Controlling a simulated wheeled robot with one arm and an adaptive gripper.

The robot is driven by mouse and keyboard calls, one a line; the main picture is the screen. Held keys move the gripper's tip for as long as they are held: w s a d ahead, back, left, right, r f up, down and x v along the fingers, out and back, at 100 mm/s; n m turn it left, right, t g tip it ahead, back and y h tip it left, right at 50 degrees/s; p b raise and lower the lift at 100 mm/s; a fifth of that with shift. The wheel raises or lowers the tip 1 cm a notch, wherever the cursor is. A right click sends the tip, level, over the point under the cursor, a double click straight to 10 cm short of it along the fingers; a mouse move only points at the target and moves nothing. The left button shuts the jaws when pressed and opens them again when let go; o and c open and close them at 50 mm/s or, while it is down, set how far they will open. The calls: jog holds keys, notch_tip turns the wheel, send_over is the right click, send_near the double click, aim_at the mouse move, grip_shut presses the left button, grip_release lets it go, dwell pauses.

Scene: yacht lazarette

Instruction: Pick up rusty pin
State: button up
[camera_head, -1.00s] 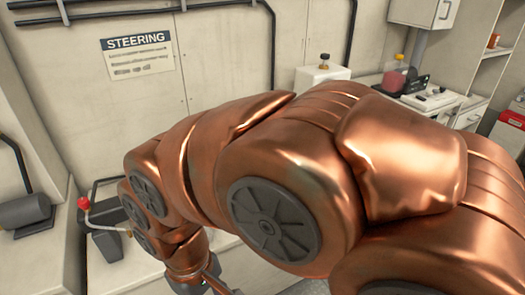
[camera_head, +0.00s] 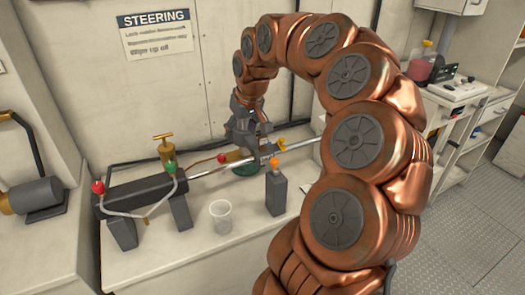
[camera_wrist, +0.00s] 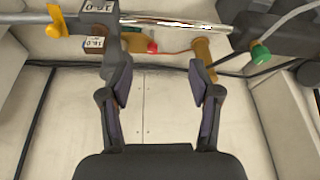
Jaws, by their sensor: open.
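I cannot surely make out the rusty pin in either view. My gripper (camera_head: 246,132) hangs over the steering gear, close to the silver rod (camera_head: 212,168). The head view does not show its fingertips clearly. In the wrist view my gripper (camera_wrist: 162,80) is open, with nothing between its fingers. The rod (camera_wrist: 180,22) crosses beyond the fingertips there.
A dark cylinder (camera_head: 140,192) with red and green fittings stands on the white bench, left of the rod. A brass T-handled piece (camera_head: 166,150) is behind it. A clear cup (camera_head: 221,216) stands in front. The bench front is mostly clear. A steering sign hangs on the wall.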

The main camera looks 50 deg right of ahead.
jog(key=m, duration=0.2)
send_over(263, 137)
jog(key=s+a, duration=0.2)
jog(key=f, duration=0.2)
jog(key=d, duration=0.1)
jog(key=shift+h, duration=0.4)
jog(key=shift+p+x, duration=1.15)
jog(key=shift+x, duration=2.6)
jog(key=shift+s+d, duration=0.15)
jog(key=shift+c, duration=0.2)
grip_shut()
